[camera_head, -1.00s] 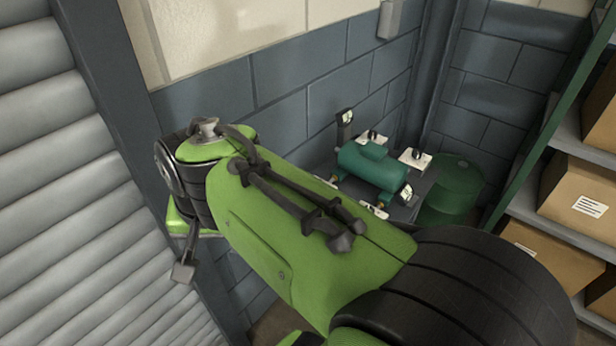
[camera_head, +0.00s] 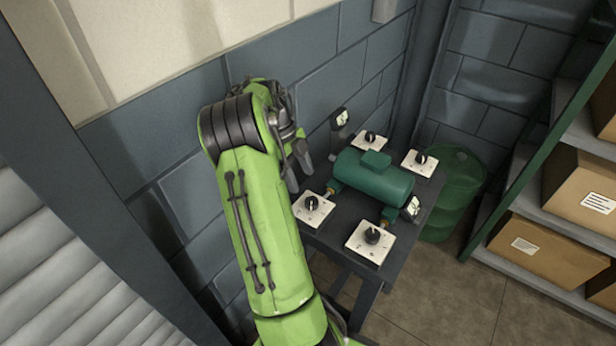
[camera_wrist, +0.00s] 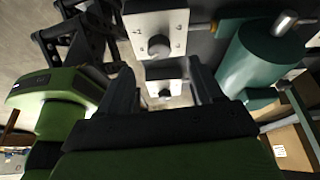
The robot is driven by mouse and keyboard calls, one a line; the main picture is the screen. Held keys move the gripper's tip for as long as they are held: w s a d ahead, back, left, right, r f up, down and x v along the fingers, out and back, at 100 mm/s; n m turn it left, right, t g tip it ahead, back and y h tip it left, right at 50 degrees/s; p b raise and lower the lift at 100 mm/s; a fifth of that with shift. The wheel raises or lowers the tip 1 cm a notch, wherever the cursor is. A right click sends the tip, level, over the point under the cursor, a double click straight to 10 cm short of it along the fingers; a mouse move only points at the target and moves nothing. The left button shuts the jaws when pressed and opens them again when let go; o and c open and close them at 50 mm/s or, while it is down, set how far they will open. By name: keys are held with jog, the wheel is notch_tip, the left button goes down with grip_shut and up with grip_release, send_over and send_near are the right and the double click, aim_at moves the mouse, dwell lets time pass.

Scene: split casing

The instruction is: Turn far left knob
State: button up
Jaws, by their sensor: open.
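The far left knob (camera_head: 371,136) is a dark knob on a white square plate at the back of the table, behind the green tank and next to the wall. My gripper (camera_head: 298,170) is open and empty. It hangs left of the tank, above and behind the near left knob (camera_head: 311,203), well apart from the far left knob. In the wrist view, my gripper (camera_wrist: 165,82) has its fingers spread, with a grey knob (camera_wrist: 158,46) on a white plate beyond them. A second white plate (camera_wrist: 165,90) shows between the fingers. I cannot tell which knobs these are.
The green tank (camera_head: 372,177) lies mid-table (camera_head: 330,240) among the knobs. A dark upright gauge (camera_head: 339,122) stands between my gripper and the far left knob. Other knobs sit near right (camera_head: 372,236) and far right (camera_head: 420,158). A green barrel (camera_head: 455,190) and shelves stand right.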

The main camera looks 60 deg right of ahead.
aim_at(312, 201)
jog(key=x, duration=0.2)
jog(key=b+x, duration=0.1)
jog(key=x, duration=0.4)
jog(key=shift+s+a+f, duration=0.1)
jog(key=shift+s, duration=0.35)
jog(key=shift+c, duration=0.4)
jog(key=c, duration=1)
